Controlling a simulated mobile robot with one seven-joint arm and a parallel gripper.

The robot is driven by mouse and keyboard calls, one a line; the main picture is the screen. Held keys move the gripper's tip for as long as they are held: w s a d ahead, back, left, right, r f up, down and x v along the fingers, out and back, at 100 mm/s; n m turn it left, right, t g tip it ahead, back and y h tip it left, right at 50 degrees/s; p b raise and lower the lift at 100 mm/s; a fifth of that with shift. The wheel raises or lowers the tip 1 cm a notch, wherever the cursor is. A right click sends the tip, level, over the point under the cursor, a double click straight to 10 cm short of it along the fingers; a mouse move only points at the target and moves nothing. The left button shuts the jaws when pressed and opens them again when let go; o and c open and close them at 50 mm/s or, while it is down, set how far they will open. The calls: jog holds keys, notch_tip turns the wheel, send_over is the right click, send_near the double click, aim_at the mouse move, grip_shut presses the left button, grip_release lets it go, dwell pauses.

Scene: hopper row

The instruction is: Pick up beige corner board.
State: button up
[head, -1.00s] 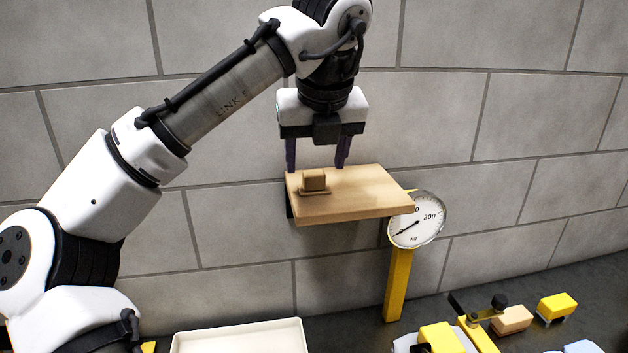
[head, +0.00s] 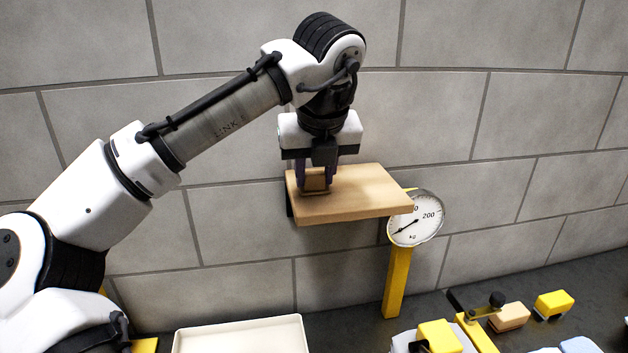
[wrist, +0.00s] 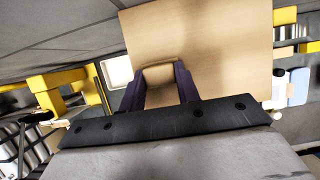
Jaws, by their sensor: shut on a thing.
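The beige corner board is a small tan block on a flat base, at the left end of a wooden wall shelf. In the head view the board (head: 315,181) is partly hidden by my gripper (head: 315,180). My gripper points down with its dark purple fingers closed on both sides of the block. In the wrist view the board (wrist: 159,74) shows between the two fingers of my gripper (wrist: 160,82). The board is low at the shelf's surface; I cannot tell whether it still touches it.
The wooden shelf (head: 365,190) juts from the grey block wall. A round dial scale (head: 415,220) on a yellow post (head: 397,283) stands by its right end. A cream tray (head: 240,337) lies below. Yellow and tan blocks (head: 554,304) are at lower right.

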aim_at(315, 174)
jog(key=shift+r, duration=0.15)
notch_tip(315, 174, up, 10)
jog(key=shift+b, duration=0.3)
dwell(0.4)
